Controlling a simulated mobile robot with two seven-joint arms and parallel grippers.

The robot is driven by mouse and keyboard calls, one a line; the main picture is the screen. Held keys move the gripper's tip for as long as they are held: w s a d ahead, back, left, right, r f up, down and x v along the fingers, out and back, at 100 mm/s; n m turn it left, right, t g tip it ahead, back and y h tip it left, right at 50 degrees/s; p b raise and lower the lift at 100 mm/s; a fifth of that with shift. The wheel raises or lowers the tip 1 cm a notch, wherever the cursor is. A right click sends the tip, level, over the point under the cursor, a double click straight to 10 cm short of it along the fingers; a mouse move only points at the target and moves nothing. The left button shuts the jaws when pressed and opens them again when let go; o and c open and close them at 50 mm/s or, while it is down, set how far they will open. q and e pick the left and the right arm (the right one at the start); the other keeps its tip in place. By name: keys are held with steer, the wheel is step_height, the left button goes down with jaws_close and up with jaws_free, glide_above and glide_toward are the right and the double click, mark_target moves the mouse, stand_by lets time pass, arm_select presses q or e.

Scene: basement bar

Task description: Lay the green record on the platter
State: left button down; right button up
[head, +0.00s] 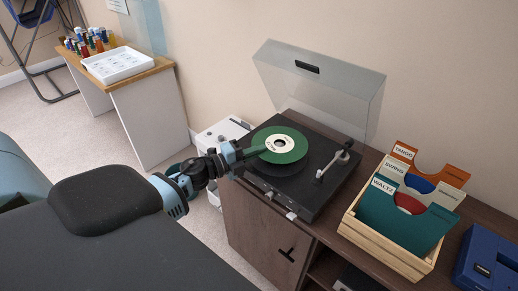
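The green record (292,132) has a pale label and is over the dark turntable (317,187). My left gripper (262,150) reaches in from the left and is shut on the record's near-left edge. The black platter (279,170) shows below the record's near edge, so the record appears held a little above it, roughly level. Most of the platter is hidden by the record. The tonearm (334,164) is at the right side of the deck, clear of the record. My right gripper is not in view.
The clear lid (322,88) stands open behind the deck. A wooden crate (388,252) with Tango, Swing and Waltz sleeves stands to the right, near a blue case (490,257). A side table (150,70) with a white tray and several bottles is at the back left.

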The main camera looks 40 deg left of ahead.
arm_select(q)
steer(key=shift+s, duration=0.1)
stand_by(1.1)
steer(key=shift+f, duration=0.35)
stand_by(0.4)
